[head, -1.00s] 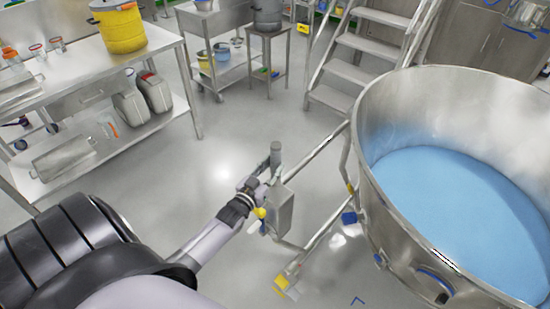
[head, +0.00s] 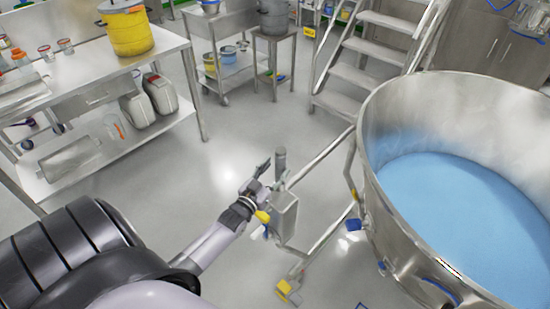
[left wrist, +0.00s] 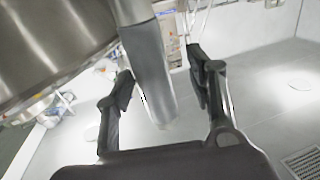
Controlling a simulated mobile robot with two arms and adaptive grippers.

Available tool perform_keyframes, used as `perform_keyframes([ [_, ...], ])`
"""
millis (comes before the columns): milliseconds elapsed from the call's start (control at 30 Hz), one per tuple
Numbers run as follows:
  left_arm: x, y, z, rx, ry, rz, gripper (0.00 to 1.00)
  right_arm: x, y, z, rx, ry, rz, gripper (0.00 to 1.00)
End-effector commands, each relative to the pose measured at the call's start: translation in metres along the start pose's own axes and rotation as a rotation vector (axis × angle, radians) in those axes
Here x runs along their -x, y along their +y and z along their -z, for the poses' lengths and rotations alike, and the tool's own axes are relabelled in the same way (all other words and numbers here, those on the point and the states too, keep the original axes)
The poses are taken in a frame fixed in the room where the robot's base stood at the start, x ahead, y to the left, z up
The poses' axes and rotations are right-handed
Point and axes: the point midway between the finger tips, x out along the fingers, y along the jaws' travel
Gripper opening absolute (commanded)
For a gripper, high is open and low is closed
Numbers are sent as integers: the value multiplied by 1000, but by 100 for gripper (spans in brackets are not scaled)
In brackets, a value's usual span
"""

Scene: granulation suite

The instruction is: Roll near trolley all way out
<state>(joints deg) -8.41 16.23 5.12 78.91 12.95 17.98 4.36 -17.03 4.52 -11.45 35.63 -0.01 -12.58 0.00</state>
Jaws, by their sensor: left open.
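The near trolley carries a large round steel bowl (head: 400,225) full of blue material at the right of the head view. A steel frame bar (head: 325,160) runs from it to a grey box (head: 284,215), with an upright grey handle (head: 281,163) above. My left gripper (head: 262,178) is open just left of this handle. In the left wrist view, the grey handle (left wrist: 150,75) stands between the two spread fingers of my left gripper (left wrist: 160,80); I cannot tell whether they touch it. My right gripper is not in view.
A steel bench (head: 175,42) with a yellow pot (head: 127,30) and canisters below stands at the left. A small cart (head: 238,70), a stool (head: 275,45) and steps (head: 365,65) stand at the back. The floor between (head: 225,150) is clear.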

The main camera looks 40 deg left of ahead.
Motion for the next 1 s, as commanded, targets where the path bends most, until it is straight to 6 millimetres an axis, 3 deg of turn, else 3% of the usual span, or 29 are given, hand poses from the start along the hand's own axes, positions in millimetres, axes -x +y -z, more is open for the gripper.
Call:
perform_keyframes([
  [267, 7, 1, -4, 1, -7, -1, 50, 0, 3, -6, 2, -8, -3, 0],
  [700, 90, 0, -2, 1, -5, -1, 50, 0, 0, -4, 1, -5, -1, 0],
  [1000, 120, 0, -1, 1, -1, 0, 50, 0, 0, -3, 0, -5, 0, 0],
])
